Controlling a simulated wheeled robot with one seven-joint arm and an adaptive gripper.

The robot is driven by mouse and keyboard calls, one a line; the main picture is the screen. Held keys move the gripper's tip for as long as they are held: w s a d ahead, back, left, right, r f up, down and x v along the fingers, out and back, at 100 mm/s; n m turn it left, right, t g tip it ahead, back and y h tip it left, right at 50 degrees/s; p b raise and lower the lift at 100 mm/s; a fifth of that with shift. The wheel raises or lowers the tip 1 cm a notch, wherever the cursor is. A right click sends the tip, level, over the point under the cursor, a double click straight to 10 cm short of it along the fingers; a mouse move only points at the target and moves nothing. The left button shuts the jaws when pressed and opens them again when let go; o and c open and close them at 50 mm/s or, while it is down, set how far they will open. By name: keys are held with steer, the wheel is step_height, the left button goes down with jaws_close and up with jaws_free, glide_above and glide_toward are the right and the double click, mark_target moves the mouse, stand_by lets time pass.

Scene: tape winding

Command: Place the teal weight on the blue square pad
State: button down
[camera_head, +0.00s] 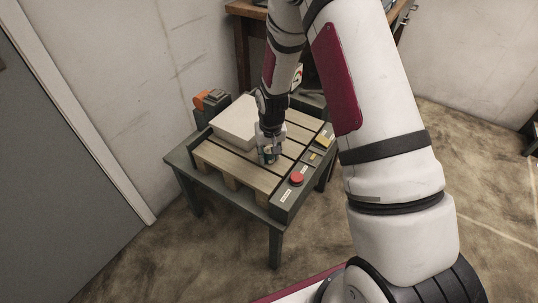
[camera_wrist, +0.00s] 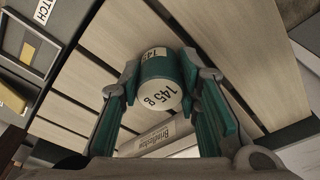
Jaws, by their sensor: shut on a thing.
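The teal weight (camera_wrist: 154,64) is a small cylinder with white bands and a label reading 145 g. In the wrist view it sits between the two fingers of my gripper (camera_wrist: 158,72), which is shut on it. In the head view my gripper (camera_head: 268,153) is low over the slatted top of the small table, near its middle. The weight is too small there to make out clearly. I cannot tell whether it touches the slats. I see no blue square pad in either view; my arm and gripper hide part of the table.
The table (camera_head: 238,173) has wooden slats with dark gaps. A white block (camera_head: 236,122) stands on its back left, with an orange device (camera_head: 208,98) behind. A dark panel with a red button (camera_head: 297,178) and a yellow part (camera_head: 324,140) runs along the right side.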

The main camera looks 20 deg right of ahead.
steer(key=shift+f, duration=0.2)
steer(key=c, duration=1.2)
jaws_free()
steer(key=r+p, duration=0.1)
steer(key=r, duration=0.3)
steer(key=s+r+p, duration=0.1)
steer(key=r, duration=0.3)
steer(key=r+p, duration=0.1)
steer(key=r, duration=0.3)
steer(key=shift+s+a+r, duration=0.15)
steer(key=shift+s, duration=0.25)
